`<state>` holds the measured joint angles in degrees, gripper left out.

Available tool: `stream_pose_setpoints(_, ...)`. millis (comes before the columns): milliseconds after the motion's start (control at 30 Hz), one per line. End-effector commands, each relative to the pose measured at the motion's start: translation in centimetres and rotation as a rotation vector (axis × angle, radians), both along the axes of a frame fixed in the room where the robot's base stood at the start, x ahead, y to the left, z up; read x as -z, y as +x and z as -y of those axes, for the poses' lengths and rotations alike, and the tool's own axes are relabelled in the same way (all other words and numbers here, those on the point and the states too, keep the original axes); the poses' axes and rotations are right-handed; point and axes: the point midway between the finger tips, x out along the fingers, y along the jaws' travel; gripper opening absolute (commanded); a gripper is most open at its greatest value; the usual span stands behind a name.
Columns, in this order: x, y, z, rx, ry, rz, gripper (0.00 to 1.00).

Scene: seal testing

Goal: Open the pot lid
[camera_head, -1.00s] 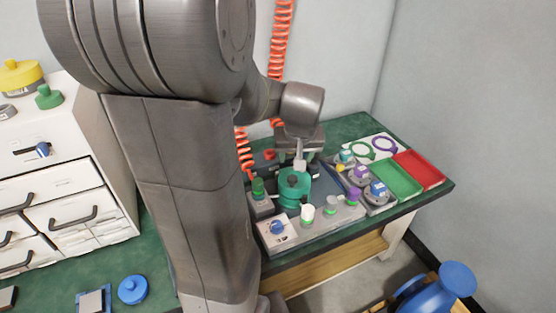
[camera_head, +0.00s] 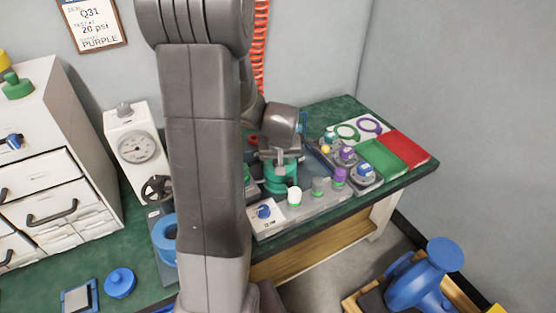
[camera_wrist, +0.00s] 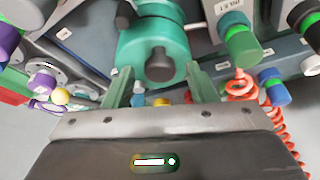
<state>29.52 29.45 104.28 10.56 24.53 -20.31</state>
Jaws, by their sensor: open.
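The teal pot (camera_head: 279,184) stands on the grey test fixture on the green bench, partly hidden by my arm. In the wrist view, its round teal lid (camera_wrist: 135,52) faces the camera, with a dark grey knob (camera_wrist: 160,66) at its centre. My gripper (camera_wrist: 159,74) is open, its two fingers at the left and right of the knob near the lid's lower edge. I cannot tell whether they touch it. In the head view my gripper (camera_head: 281,156) is just above the pot, and its fingertips are hard to make out.
Small white, green and purple capped parts, including a purple one (camera_head: 339,177), stand along the fixture. Green (camera_head: 383,158) and red (camera_head: 404,147) trays lie to the right. A gauge box (camera_head: 128,125) stands left of my arm. A coiled orange hose (camera_wrist: 240,86) hangs near my gripper.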

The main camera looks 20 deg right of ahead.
Motion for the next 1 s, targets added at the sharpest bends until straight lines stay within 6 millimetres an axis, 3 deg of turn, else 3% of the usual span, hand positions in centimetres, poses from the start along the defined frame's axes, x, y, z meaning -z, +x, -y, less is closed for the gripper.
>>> stream_pose_setpoints(267, 0.1, 0.1, 0.0, 0.000, 0.000, 0.000, 0.52)
stream_pose_setpoints(533, 0.1, 0.1, 0.0, 0.000, 0.000, 0.000, 0.03)
stream_pose_setpoints(567, 0.1, 0.1, 0.0, 0.000, 0.000, 0.000, 0.00)
stream_pose_setpoints(1000, -1.0, 0.6, -0.1, -0.003, -0.004, -0.064, 0.00)
